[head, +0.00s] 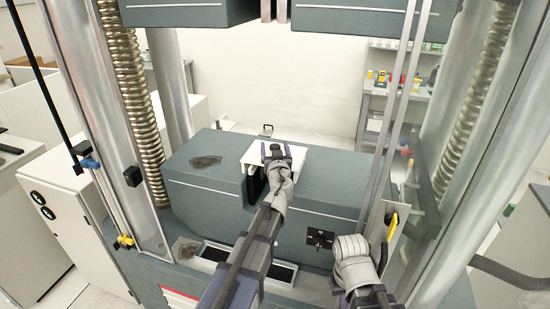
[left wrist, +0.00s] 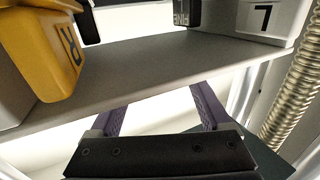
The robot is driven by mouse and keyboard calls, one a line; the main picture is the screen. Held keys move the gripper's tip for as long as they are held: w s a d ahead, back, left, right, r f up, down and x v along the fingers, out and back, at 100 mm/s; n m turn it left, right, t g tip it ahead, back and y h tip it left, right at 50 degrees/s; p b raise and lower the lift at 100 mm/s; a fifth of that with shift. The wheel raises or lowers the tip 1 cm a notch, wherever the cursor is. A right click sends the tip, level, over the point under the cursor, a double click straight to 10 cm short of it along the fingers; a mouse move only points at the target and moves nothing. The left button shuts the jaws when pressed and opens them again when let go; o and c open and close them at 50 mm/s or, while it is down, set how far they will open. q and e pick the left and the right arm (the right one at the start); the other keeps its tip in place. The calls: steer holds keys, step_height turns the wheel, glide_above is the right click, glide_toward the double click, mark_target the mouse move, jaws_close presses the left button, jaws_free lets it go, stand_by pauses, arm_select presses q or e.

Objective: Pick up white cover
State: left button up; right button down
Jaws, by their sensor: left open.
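The white cover (head: 292,160) is a flat white plate on top of the grey-green machine block, near its middle. My left gripper (head: 277,150) is over the cover, and its arm hides part of it. In the left wrist view its two purple fingers (left wrist: 158,97) are spread apart with nothing gripped between them. A bright white surface lies behind them. I cannot tell if the fingers touch the cover. My right arm's wrist is at the lower right in the head view, away from the cover; its fingers cannot be made out.
The grey-green block (head: 210,165) spans between metal columns (head: 95,90) and ribbed screws (head: 130,90). An upper crosshead (head: 375,22) hangs above. A shelf with small items stands at the back right.

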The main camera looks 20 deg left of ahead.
arm_select(q)
steer(key=x, duration=0.4)
steer(key=shift+w+f, duration=0.15)
steer(key=shift+w, duration=0.05)
steer(key=shift+s+d, duration=0.1)
jaws_close()
stand_by(0.3)
